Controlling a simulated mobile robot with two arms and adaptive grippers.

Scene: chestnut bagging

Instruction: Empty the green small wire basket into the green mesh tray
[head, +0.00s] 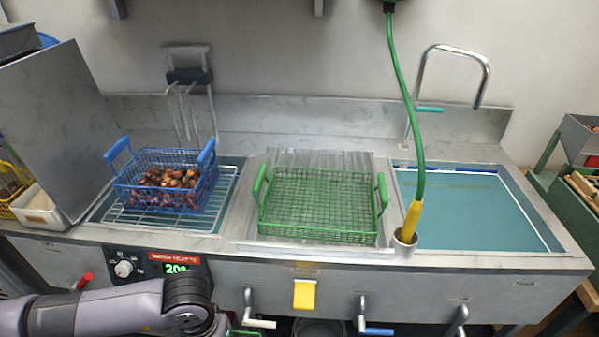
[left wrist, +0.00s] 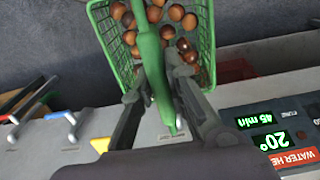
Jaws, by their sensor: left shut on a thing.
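The green small wire basket (left wrist: 203,25) holds several brown chestnuts and hangs from its green handle in the left wrist view. My left gripper (left wrist: 158,78) is shut on that handle. In the head view my left arm comes in at the bottom left, and only a sliver of green (head: 243,333) shows beside it at the lower edge. The green mesh tray (head: 320,237) looks empty, with a green handle at each side. It sits on the middle of the metal counter, beyond my left arm. My right gripper is in neither view.
A blue wire basket (head: 165,207) with chestnuts stands on a rack left of the tray. A yellow-handled green hose (head: 419,130) rests in a holder near the tray's right front. A water basin (head: 475,210) lies at right. Levers (head: 257,315) stick out along the counter front.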

